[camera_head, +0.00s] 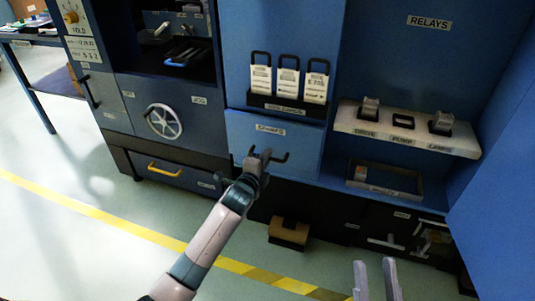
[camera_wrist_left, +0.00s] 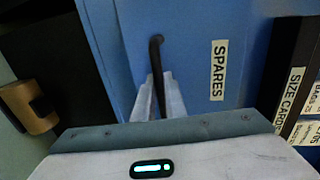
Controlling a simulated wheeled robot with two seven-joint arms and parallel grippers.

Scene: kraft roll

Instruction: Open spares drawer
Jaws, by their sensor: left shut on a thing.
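The blue spares drawer (camera_head: 300,143) is in the middle of the head view, with a white SPARES label and a dark bar handle (camera_head: 283,158). My left gripper (camera_head: 259,158) is at this handle. In the left wrist view, its fingers (camera_wrist_left: 158,97) are shut on the dark handle (camera_wrist_left: 156,50), with the SPARES drawer front (camera_wrist_left: 190,45) just beyond. I cannot tell whether the drawer stands out from the cabinet. My right gripper (camera_head: 376,280) shows at the bottom of the head view, its two pale fingers apart and nothing between them.
Tags with dark loops (camera_head: 288,85) stand on a ledge above the drawer. A pale shelf (camera_head: 405,130) and a framed tray (camera_head: 385,185) are at right. A handwheel (camera_head: 163,121) and yellow-handled drawer (camera_head: 175,172) are at left. A brown block (camera_head: 289,233) sits low below.

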